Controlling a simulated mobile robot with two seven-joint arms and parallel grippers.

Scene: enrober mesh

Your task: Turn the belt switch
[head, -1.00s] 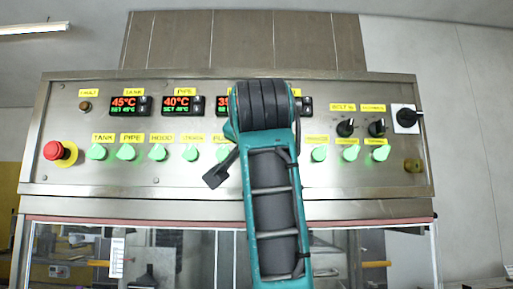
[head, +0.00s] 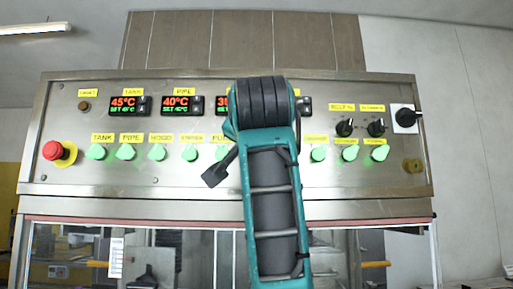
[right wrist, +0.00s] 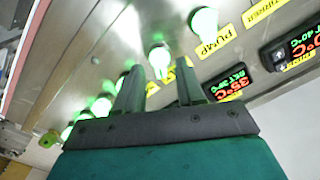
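My right arm rises in the middle of the head view and hides part of the green switch row. In the right wrist view my right gripper (right wrist: 160,78) is open, with its two fingers apart. A lit green-white switch (right wrist: 159,58) shows in the gap between the fingertips; I cannot tell whether they touch it. Its yellow label is mostly covered by a finger and unreadable. The switch beside it is the pump switch (right wrist: 203,19), labelled PUMP. No belt label on the green row is readable. My left gripper is not in view.
The steel panel (head: 70,120) carries a red emergency stop (head: 53,150) at left, lit temperature displays (head: 130,105), black knobs (head: 345,128) at upper right and a black rotary switch (head: 406,117) at far right. Other green switches (head: 319,153) stand right of my arm.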

